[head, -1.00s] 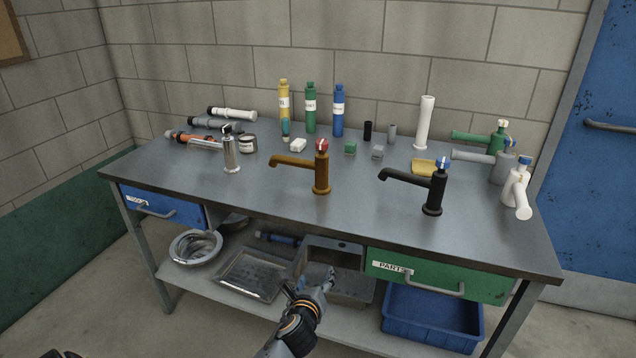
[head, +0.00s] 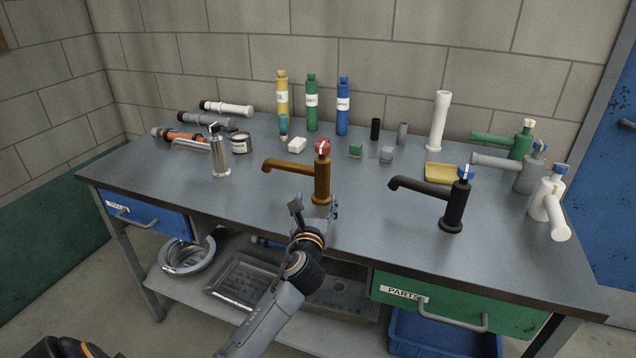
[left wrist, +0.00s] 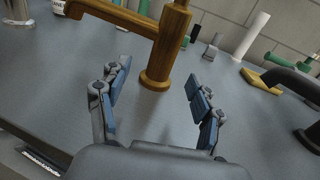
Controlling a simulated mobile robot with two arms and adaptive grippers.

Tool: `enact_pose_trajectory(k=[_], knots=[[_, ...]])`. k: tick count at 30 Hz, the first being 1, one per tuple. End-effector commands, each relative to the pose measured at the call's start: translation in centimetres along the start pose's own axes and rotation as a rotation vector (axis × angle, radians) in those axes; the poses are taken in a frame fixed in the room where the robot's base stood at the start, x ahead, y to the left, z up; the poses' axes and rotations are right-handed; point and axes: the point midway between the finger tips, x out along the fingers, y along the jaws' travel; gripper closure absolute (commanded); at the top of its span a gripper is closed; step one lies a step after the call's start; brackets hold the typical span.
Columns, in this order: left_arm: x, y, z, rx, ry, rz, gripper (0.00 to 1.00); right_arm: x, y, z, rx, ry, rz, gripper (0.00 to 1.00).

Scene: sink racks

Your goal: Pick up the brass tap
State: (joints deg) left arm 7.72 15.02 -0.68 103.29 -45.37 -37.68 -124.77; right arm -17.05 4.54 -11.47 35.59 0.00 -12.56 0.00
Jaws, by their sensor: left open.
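The brass tap (head: 322,178) stands upright in the middle of the workbench, with a red-topped handle and its spout pointing left. In the left wrist view its brown-gold body (left wrist: 166,50) rises between and beyond the two fingers. My left gripper (head: 315,208) is open just in front of the tap's base. In the left wrist view the open fingers (left wrist: 158,92) have blue pads, and bare bench shows between them. The tap is apart from the fingers. My right gripper is not in view.
A chrome tap (head: 220,155) stands to the left and a black tap (head: 453,203) to the right. Several bottles stand behind, including a blue one (head: 342,108). A small green block (head: 355,150) lies behind the tap. The bench front is clear.

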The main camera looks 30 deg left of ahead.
Motion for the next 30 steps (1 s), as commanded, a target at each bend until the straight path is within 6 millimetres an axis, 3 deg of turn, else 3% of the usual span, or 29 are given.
enact_pose_trajectory(k=[5, 11, 15, 21, 30], knots=[[3.2, 0.0, 0.0, -0.002, 0.000, 0.001, 0.34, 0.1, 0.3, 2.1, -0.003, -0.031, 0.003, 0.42], [4.5, -0.1, 0.0, -0.003, 0.001, 0.000, 0.34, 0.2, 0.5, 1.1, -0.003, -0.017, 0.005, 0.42], [6.3, -0.5, -0.1, -0.006, 0.001, 0.001, 0.34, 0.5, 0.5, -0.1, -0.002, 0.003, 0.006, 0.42], [8.9, -0.7, -0.1, -0.003, 0.000, 0.001, 0.34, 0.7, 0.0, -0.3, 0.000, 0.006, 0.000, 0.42], [9.4, -0.7, -0.1, -0.002, 0.001, 0.000, 0.34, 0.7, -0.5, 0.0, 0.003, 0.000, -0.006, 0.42]])
